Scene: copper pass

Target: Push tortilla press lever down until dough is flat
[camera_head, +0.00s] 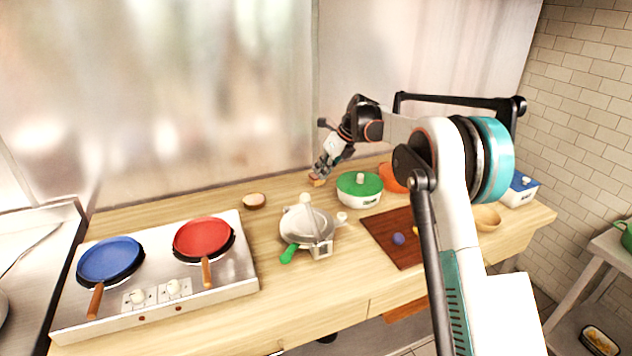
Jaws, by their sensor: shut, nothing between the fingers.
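The tortilla press (306,226) is a grey metal press near the middle of the wooden counter. A green handle (289,254) sticks out at its front left, and pale knobs show at its top and right. I cannot tell whether dough is inside. My gripper (318,180) is shut and empty. In the picture it appears behind and above the press, near the back of the counter, apart from the press. My arm reaches in from the right.
A stove (150,318) with a blue pan (110,260) and a red pan (203,238) stands left. A small bowl (254,201) sits at the back. A green-lidded pot (359,188), an orange pot (393,176) and a brown board (383,239) are to the right.

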